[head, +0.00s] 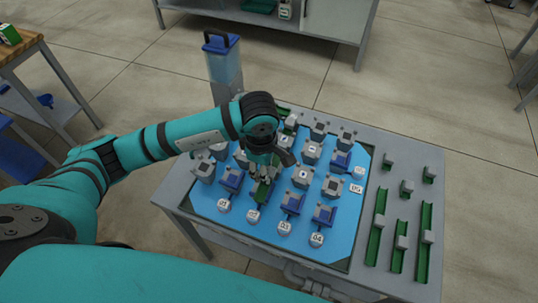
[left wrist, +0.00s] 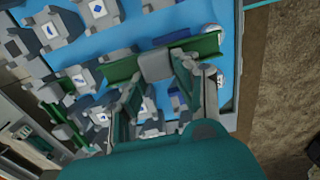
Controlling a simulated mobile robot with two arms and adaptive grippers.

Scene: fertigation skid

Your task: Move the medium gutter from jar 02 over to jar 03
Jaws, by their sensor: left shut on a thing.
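My left gripper (head: 262,174) is over the blue mat and shut on the medium gutter (head: 264,190), a green channel with a grey grip block. In the left wrist view the fingers (left wrist: 158,88) close around the grey block, with green channel (left wrist: 201,45) on both sides. Jar 02 (head: 252,216) stands just in front of the gutter's near end; whether they touch cannot be told. Jar 03 (head: 284,227) stands to its right, in front of a blue holder (head: 292,204). The gripper hides part of the gutter. My right gripper is not in view.
Jar 01 (head: 224,205) and jar 04 (head: 316,239) flank the row; jar 05 (head: 356,188) is at the right. Several grey stands with square tops crowd the mat (head: 215,212). Green gutters (head: 376,230) lie on the table's right side. A tall blue-lidded container (head: 224,65) stands behind.

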